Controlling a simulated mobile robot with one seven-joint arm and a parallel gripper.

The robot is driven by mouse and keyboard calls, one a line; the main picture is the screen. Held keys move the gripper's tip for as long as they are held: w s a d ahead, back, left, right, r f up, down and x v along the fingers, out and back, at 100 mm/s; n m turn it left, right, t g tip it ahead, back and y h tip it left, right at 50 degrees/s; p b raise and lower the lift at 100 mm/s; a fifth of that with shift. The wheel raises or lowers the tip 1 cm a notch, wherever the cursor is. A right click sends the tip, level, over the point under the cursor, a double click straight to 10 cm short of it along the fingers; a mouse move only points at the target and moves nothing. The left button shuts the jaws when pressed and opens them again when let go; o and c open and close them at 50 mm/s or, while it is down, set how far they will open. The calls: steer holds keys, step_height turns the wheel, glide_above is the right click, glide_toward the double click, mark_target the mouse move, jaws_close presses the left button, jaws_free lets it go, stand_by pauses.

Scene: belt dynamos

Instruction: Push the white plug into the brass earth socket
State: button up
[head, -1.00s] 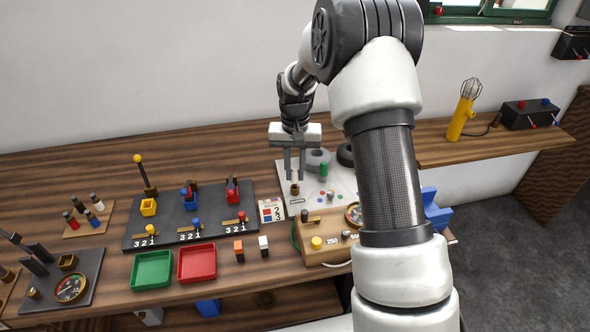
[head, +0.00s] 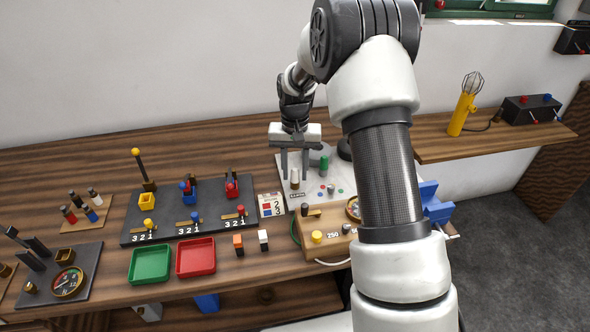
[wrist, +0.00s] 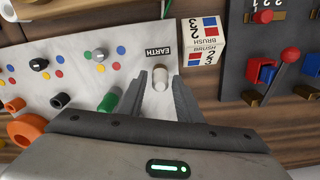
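The white plug (head: 294,175) stands upright at the brass earth socket (head: 294,185) on the pale panel (head: 286,203). It also shows in the wrist view (wrist: 159,78), beside the EARTH label (wrist: 158,50). Brass shows below the plug's white body in the head view; how deep it sits I cannot tell. My gripper (head: 295,176) points down with a finger on each side of the plug. It is open, and the wrist view (wrist: 160,84) shows gaps between both fingers and the plug.
A green post (wrist: 108,102) stands close beside one finger. A BRUSH card block (wrist: 202,42) and the dark board with coloured levers (wrist: 265,70) lie on the other side. A wooden box with knobs (head: 325,226) is in front of the panel.

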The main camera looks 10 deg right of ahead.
mark_target(295, 169)
steer(key=shift+o, duration=0.6)
steer(key=shift+r, duration=0.1)
steer(key=shift+r, duration=0.25)
step_height(295, 169, up, 17)
steer(key=shift+p, duration=0.35)
steer(key=s+r+t+p, duration=0.1)
steer(key=s+r, duration=0.6)
steer(key=r, duration=0.1)
steer(key=s+r+n+t+p, duration=0.1)
steer(key=s+r+t, duration=0.1)
steer(key=s, duration=0.9)
steer(key=s+r+n+t+p, duration=0.2)
steer(key=s, duration=1)
steer(key=shift+t, duration=0.3)
